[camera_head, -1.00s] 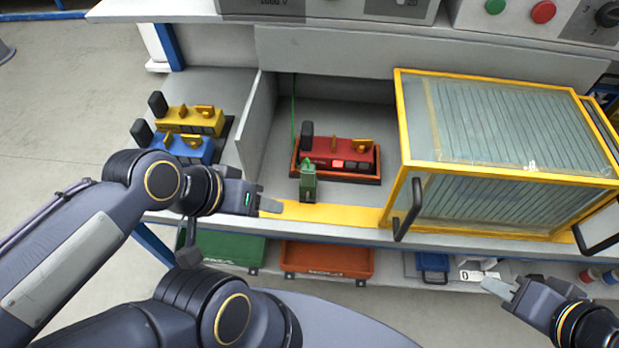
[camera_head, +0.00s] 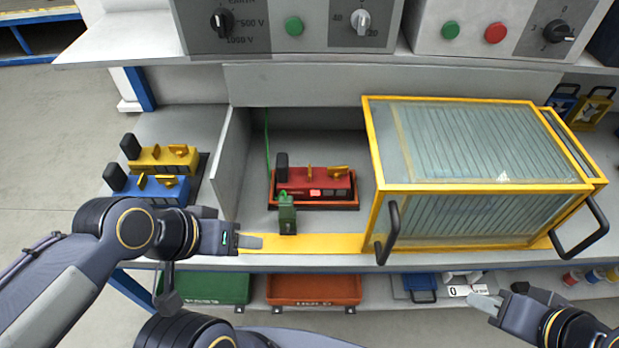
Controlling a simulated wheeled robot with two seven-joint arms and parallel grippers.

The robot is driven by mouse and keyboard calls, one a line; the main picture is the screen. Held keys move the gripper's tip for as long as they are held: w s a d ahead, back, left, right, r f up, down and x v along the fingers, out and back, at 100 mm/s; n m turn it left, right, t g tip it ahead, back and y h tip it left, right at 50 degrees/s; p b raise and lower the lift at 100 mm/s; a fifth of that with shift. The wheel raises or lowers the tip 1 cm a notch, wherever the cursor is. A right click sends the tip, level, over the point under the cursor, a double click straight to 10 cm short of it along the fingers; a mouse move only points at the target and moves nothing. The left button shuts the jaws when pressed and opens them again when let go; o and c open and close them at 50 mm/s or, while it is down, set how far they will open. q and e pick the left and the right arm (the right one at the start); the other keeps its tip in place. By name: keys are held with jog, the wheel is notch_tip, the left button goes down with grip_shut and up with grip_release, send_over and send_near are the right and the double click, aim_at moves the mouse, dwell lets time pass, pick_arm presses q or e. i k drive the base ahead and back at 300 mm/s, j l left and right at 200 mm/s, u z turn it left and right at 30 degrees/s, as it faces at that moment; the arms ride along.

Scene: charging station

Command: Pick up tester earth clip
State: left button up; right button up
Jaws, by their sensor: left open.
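The green earth clip (camera_head: 287,215) stands upright on the bench by the yellow front strip. It is just in front of the red device (camera_head: 323,188) in its orange-red tray, and a green cable (camera_head: 267,150) rises behind. My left gripper (camera_head: 250,241) is open and empty, over the yellow strip, a short way left of the clip and not touching it. My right gripper (camera_head: 487,304) is at the lower right, in front of the bench and far from the clip. Its finger gap does not show clearly.
A yellow-framed clear guard box (camera_head: 470,188) with black handles stands right of the clip. A grey divider (camera_head: 231,157) stands left. Yellow (camera_head: 163,158) and blue (camera_head: 150,189) devices sit beyond it. Green (camera_head: 212,287) and red (camera_head: 314,289) bins are below the bench.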

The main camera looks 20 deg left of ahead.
aim_at(288, 213)
jog(key=l+u, duration=0.35)
jog(key=l, duration=0.3)
jog(key=l+u, duration=0.35)
jog(key=l, duration=0.3)
